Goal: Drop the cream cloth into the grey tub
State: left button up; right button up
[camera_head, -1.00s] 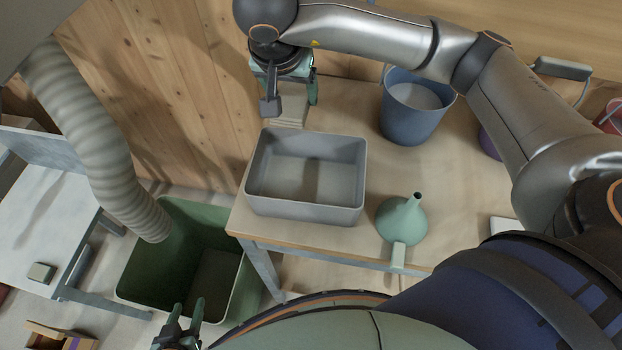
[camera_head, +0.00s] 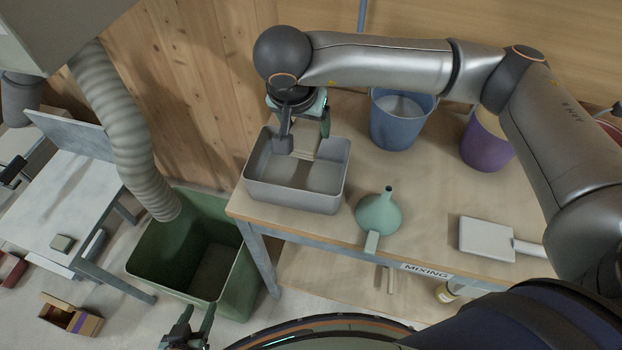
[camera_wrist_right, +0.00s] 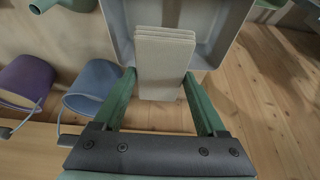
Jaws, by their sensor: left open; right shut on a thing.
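The grey tub (camera_head: 296,194) stands on the wooden table, open side up. My right gripper (camera_head: 302,140) is over the back part of the tub, shut on the folded cream cloth (camera_head: 304,148). In the right wrist view the cloth (camera_wrist_right: 165,58) sits between the two green fingers (camera_wrist_right: 160,88), with the tub (camera_wrist_right: 231,20) below and beyond it. I cannot tell how far above the tub's floor the cloth hangs. My left gripper (camera_head: 190,328) is open and empty at the bottom of the head view, away from the table.
A blue bucket (camera_head: 399,128), a purple bucket (camera_head: 484,150), a green funnel (camera_head: 379,214) and a white scoop (camera_head: 487,238) are on the table. A large green bin (camera_head: 153,255) stands on the floor to the left, under a ribbed hose (camera_head: 125,125).

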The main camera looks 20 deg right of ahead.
notch_tip(320, 180, down, 6)
jog(key=b, duration=0.2)
dwell(0.3)
jog(key=o, duration=1.3)
jog(key=b+v, duration=0.1)
jog(key=v, duration=1.1)
jog(key=shift+r+b, duration=0.3)
jog(key=shift+b, duration=0.1)
jog(key=shift+f, duration=0.1)
